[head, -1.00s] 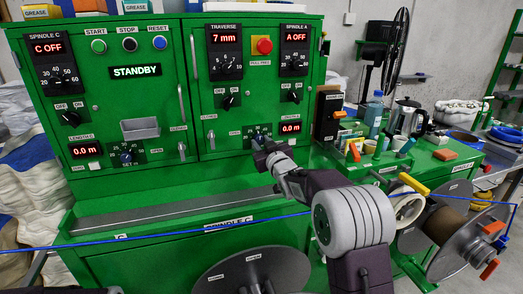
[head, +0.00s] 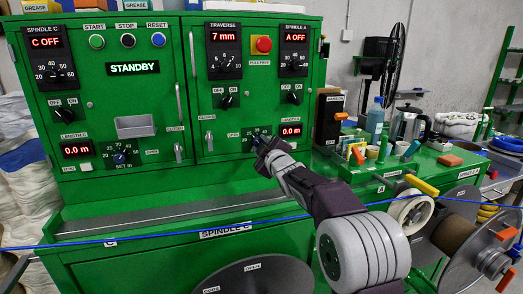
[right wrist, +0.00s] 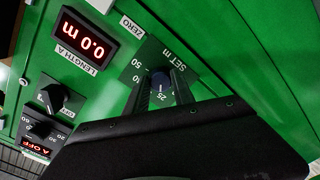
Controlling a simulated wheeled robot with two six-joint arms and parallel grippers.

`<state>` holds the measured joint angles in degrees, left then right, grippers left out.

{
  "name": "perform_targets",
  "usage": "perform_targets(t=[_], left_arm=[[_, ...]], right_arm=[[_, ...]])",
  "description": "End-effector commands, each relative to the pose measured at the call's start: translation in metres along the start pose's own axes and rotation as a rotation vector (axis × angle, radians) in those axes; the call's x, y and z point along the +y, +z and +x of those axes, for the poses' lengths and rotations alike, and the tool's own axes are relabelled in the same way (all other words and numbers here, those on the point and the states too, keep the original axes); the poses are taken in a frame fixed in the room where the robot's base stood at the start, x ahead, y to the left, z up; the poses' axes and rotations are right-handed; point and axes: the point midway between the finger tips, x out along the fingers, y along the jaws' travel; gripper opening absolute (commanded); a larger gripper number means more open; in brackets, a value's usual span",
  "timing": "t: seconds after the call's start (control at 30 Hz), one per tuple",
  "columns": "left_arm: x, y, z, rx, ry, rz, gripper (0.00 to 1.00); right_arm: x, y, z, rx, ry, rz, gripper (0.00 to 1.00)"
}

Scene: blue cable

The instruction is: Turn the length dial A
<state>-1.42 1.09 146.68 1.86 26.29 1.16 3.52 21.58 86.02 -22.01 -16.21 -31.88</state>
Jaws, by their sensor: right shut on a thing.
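My left gripper is not in view.
A taut blue cable (head: 150,233) crosses in front of the cabinet, below my right gripper. The similar length dial C (head: 120,156) is at the left. The spindle A switch (head: 294,98) is above the gripper. Tools and a kettle (head: 408,124) stand on the right bench.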

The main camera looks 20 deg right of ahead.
Motion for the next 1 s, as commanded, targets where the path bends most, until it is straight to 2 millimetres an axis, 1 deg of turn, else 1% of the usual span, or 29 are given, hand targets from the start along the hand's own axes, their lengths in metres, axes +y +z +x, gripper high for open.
perform_targets(t=[0.13, 0.6, 0.63, 0.67, 0.7, 1.0], left_arm=[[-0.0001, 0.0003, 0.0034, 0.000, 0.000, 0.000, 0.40], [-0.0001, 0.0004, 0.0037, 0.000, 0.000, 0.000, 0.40], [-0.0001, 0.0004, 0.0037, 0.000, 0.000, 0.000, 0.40], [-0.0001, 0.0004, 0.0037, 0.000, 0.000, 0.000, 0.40], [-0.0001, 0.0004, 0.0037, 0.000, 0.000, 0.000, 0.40], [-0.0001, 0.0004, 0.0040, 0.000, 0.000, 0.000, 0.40]], right_arm=[[-0.0007, 0.0001, 0.0000, -0.001, 0.000, -0.027, 0.00], [0.0000, -0.0004, 0.0000, -0.001, 0.000, -0.039, 0.00], [0.0000, -0.0005, 0.0000, -0.001, 0.000, -0.038, 0.33], [0.0000, -0.0005, 0.0000, -0.001, 0.000, -0.038, 0.41], [0.0000, -0.0004, 0.0000, -0.001, 0.000, -0.038, 0.52], [0.0000, -0.0002, -0.0006, -0.001, 0.000, -0.038, 0.52]])
